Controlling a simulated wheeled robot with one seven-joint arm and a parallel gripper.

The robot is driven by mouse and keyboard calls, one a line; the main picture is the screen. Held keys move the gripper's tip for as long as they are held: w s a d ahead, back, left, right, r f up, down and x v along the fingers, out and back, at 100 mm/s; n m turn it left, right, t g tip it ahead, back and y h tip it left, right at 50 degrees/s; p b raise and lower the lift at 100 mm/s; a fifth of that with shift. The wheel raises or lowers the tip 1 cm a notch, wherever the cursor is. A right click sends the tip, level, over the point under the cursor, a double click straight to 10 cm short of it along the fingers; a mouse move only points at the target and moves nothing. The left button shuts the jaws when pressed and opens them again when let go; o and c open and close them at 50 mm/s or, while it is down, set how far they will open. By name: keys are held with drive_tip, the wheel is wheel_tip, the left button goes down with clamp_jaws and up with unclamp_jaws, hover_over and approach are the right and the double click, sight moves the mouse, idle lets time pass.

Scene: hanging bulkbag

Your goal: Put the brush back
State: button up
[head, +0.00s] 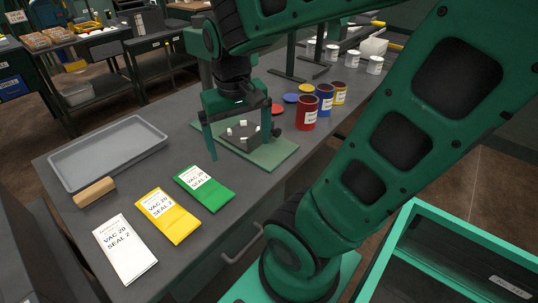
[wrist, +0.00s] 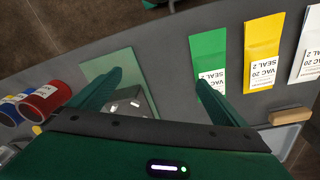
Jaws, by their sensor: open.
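A tan wooden block (head: 95,192), possibly the brush, lies at the near edge of the grey tray in the head view; no bristles show. It also shows at the right of the wrist view (wrist: 291,116). My gripper (head: 240,136) is open, pointing down above a dark plate (head: 238,138) with several small white pieces, on a green mat (head: 273,157). In the wrist view its fingers (wrist: 159,79) are spread wide with nothing held between them. My gripper is well away from the wooden block.
Green (head: 205,187), yellow (head: 168,215) and white (head: 125,249) packets lie along the bench front. A grey tray (head: 108,150) is at left. Red (head: 307,113), blue (head: 325,100) and yellow (head: 340,93) cans stand right of the mat, with a dark stand behind.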

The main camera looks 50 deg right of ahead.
drive_tip(key=s+d+f+m+y, duration=0.1)
drive_tip(key=s+d, duration=0.1)
drive_tip(key=s, duration=0.7)
drive_tip(key=shift+d+f+g, duration=0.35)
drive_tip(key=shift+g, duration=0.05)
drive_tip(key=shift+w, duration=0.2)
